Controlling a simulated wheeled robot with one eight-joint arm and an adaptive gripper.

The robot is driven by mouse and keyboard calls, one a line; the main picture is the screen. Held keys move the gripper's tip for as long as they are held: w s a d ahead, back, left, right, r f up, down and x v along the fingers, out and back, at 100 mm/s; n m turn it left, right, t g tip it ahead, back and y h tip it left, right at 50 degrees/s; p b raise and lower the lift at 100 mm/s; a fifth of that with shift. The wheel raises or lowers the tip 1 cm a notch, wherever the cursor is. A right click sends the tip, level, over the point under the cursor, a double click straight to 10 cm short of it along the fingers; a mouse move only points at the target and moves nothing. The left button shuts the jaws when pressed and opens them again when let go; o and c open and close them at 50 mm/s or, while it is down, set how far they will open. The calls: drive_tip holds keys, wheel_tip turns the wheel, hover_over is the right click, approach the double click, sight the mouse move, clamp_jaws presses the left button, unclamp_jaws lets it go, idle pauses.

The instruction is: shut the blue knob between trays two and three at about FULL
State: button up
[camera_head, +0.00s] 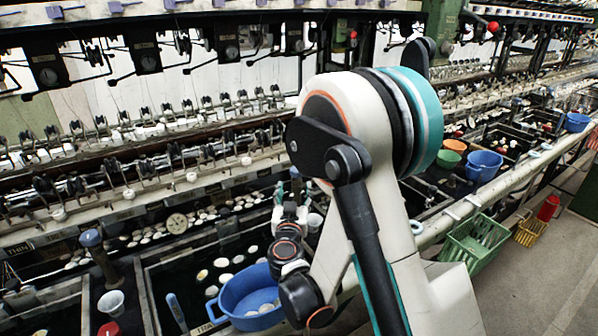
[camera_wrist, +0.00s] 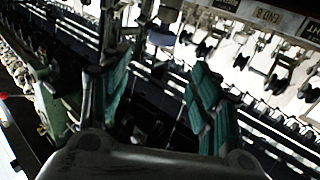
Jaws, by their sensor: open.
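A blue-topped knob (camera_head: 91,238) stands upright on a dark post between two basins at the left of the head view. Another blue-grey knob top (camera_head: 294,173) shows just behind my gripper (camera_head: 292,190), which is partly hidden by my own arm. In the wrist view my gripper (camera_wrist: 162,68) is open, its two green-padded fingers well apart. A bluish knob (camera_wrist: 160,39) shows beyond the fingertips, roughly in the gap between them; I see no contact. I cannot tell its exact setting or distance.
A blue basin (camera_head: 247,297) sits in the tray below my wrist. A white cup (camera_head: 111,302) stands at the lower left. The reeling rail (camera_head: 150,205) with bobbins runs behind. A green crate (camera_head: 474,241) is on the floor at right.

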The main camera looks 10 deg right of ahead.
sight(297, 172)
drive_tip(key=b+x, duration=0.2)
drive_tip(key=x, duration=1.1)
drive_tip(key=shift+w+d+b, duration=0.1)
drive_tip(key=shift+w+b, duration=0.3)
drive_tip(key=c, duration=1.1)
